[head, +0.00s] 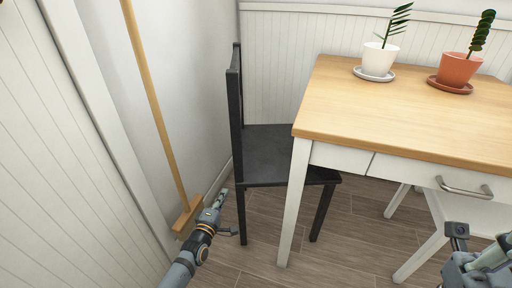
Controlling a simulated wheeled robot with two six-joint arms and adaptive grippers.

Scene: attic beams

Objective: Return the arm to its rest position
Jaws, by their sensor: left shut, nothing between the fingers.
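My left arm reaches in from the bottom left of the head view. Its gripper (221,199) is shut and empty, low above the floor, between the foot of a wooden broom (159,105) and the black chair (262,170). Part of my right arm (482,268) shows at the bottom right corner, in front of the table's drawer side. Its gripper fingers do not show.
A wooden-topped table (345,110) with white legs and a drawer stands at the right. It carries a white potted plant (376,60) and a terracotta potted plant (456,70). White panelled walls close in the left and back. Brown floor (345,245) is open in front.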

